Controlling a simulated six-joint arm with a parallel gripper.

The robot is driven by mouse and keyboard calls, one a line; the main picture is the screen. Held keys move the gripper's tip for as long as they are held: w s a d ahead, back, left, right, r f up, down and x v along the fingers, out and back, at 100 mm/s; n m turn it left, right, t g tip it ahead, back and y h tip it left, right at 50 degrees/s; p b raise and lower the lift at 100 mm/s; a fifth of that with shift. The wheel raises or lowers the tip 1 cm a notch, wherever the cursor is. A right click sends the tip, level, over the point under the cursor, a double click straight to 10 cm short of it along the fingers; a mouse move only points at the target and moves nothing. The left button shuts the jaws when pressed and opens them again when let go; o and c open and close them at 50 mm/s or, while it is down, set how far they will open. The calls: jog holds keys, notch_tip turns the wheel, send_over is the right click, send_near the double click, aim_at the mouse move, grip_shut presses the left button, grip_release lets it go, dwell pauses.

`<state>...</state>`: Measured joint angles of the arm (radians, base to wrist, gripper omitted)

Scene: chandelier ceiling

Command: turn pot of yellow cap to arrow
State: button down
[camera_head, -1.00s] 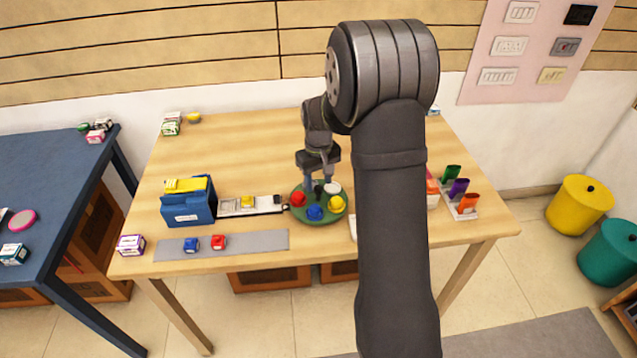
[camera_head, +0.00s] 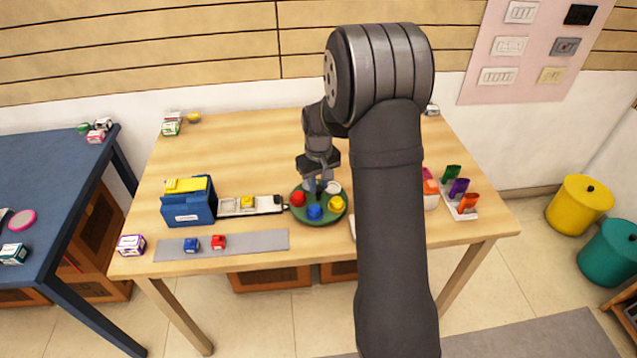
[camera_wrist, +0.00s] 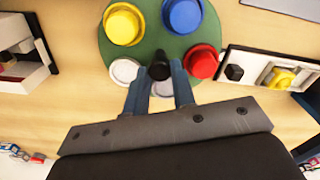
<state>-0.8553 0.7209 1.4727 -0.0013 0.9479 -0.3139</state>
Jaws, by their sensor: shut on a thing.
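A round green turntable (camera_head: 300,217) stands on the wooden table and carries pots with coloured caps. The yellow cap (camera_head: 337,203) is at its right, the blue cap (camera_head: 314,212) at the front, the red cap (camera_head: 298,199) at the left and a white cap (camera_head: 333,187) at the back right. In the wrist view the yellow cap (camera_wrist: 124,24) is at the upper left. My gripper (camera_wrist: 160,78) is shut on the black knob (camera_wrist: 160,70) at the turntable's middle. Its fingers partly hide a pale pot. I cannot make out an arrow.
A blue box (camera_head: 188,205) and a white tray (camera_head: 237,205) with a yellow piece lie to the left. A grey strip (camera_head: 265,240) with small blue and red blocks is in front. A rack of coloured pieces (camera_head: 460,203) stands to the right.

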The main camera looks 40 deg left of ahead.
jog(key=shift+m, duration=14.4)
jog(key=c, duration=1.2)
grip_release()
jog(key=shift+r, duration=0.1)
